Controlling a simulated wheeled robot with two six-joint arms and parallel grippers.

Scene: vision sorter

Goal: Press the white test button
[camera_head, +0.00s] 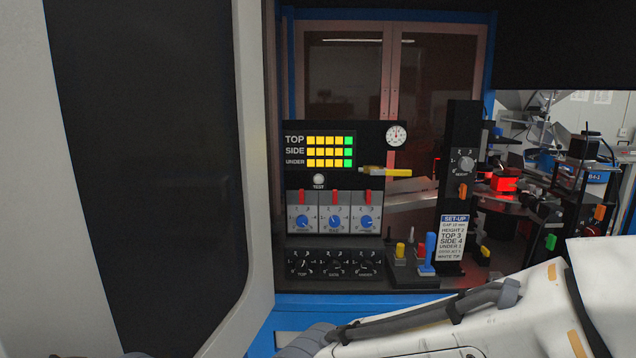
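The white test button (319,179) is a small round knob on the black control panel (294,228), just above the printed word TEST. It sits below the display (330,151) with rows marked TOP, SIDE and UNDER, whose cells are lit yellow with a green one at the right end of each row. Nothing covers the button. A white arm link of mine with a grey cable crosses the bottom right, well below the button. I see no gripper fingers of either arm.
Below the button are red sliders with blue dials (335,222) and a row of black dials (334,263). A yellow-handled tool (397,173) juts out right of the display. A blue lever (429,252) stands at lower right. A large pale door (253,150) fills the left.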

